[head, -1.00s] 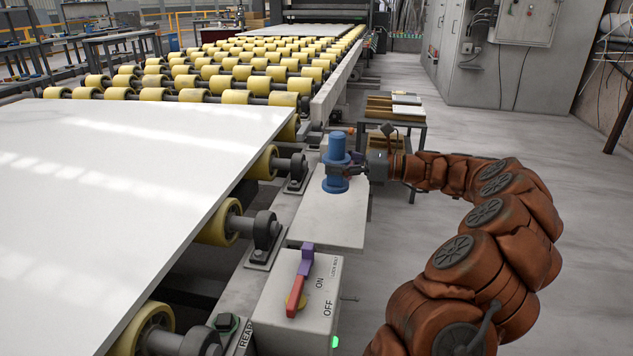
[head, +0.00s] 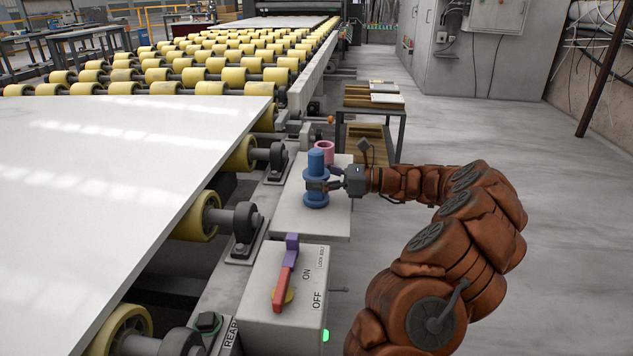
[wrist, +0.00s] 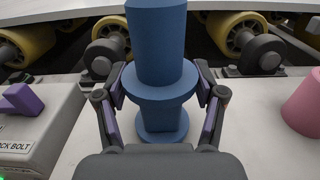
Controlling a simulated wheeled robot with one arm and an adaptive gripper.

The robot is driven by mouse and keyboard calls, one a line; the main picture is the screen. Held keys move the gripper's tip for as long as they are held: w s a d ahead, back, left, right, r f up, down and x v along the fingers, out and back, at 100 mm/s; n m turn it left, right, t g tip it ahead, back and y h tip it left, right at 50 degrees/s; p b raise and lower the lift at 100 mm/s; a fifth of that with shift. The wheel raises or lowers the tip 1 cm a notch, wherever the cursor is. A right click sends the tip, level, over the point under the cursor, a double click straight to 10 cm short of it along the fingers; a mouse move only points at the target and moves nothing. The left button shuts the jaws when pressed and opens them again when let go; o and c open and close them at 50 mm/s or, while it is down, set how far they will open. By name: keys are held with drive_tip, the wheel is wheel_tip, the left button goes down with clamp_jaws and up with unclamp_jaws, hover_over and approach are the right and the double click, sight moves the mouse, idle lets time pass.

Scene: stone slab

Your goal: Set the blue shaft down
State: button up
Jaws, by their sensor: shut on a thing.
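The blue shaft (head: 316,163) stands upright on or just above the pale plate (head: 290,224) beside the roller line. It has a wide collar and a round foot. My gripper (head: 322,186) reaches in from the right and is shut on the shaft. In the wrist view the shaft (wrist: 157,45) fills the middle, with the two fingers of my gripper (wrist: 160,110) on either side, around the collar's level. Whether the foot touches the plate is hard to tell.
A switch box (head: 285,290) with a red and purple handle (head: 284,275) is in front. A white slab (head: 110,190) lies on rollers at left.

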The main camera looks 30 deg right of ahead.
drive_tip(key=shift+f, duration=0.2)
drive_tip(key=o, duration=1.4)
drive_tip(key=shift+s+r, duration=0.1)
drive_tip(key=shift+r, duration=0.05)
drive_tip(key=p+v, duration=0.3)
drive_tip(key=v, duration=0.9)
